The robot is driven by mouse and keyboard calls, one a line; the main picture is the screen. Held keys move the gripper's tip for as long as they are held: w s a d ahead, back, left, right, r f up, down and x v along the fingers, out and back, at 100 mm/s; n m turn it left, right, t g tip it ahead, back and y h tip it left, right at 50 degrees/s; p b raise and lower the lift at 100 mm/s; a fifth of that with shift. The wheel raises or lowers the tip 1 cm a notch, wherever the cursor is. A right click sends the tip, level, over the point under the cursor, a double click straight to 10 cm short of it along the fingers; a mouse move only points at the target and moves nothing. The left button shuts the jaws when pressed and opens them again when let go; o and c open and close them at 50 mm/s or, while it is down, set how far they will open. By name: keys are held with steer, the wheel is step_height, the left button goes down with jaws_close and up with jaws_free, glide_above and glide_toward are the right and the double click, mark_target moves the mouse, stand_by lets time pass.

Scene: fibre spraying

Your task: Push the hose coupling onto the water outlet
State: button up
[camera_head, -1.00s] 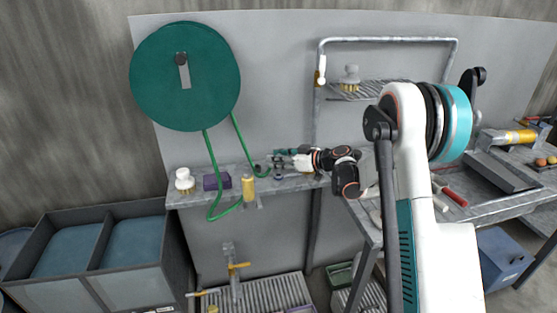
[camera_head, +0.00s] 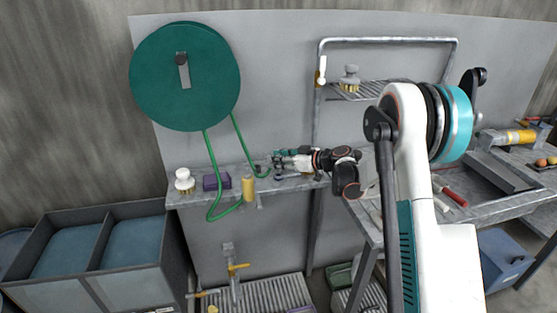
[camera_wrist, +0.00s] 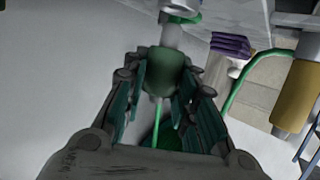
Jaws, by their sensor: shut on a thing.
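My gripper (camera_wrist: 162,85) is shut on the dark green hose coupling (camera_wrist: 165,68), which sits between its teal finger pads in the wrist view. A thin green hose (camera_wrist: 157,118) runs back from the coupling between the fingers. Straight ahead of the coupling is a grey cylindrical piece (camera_wrist: 172,38), in line with it and appearing to meet it. I cannot tell whether this is the water outlet or the coupling's own front, nor any depth of fit. In the head view my gripper (camera_head: 284,162) is at the right part of the wall shelf; the coupling is too small to make out there.
A green hose reel (camera_head: 165,85) hangs on the wall, with hose (camera_head: 211,155) looping to the shelf (camera_head: 205,200). A yellow cylinder (camera_head: 248,188), purple block (camera_head: 216,180) and white-topped brush (camera_head: 184,180) stand left of my gripper. A yellow-handled tap (camera_head: 236,266) is below.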

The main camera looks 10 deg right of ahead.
steer(key=shift+f+b, duration=1.2)
steer(key=shift+f, duration=0.45)
steer(key=o, duration=1.2)
steer(key=shift+c, duration=0.2)
steer(key=shift+d+r, duration=0.1)
steer(key=v, duration=1.1)
steer(key=shift+s+d, duration=0.2)
steer(key=shift+s, duration=0.1)
steer(key=shift+r, duration=0.2)
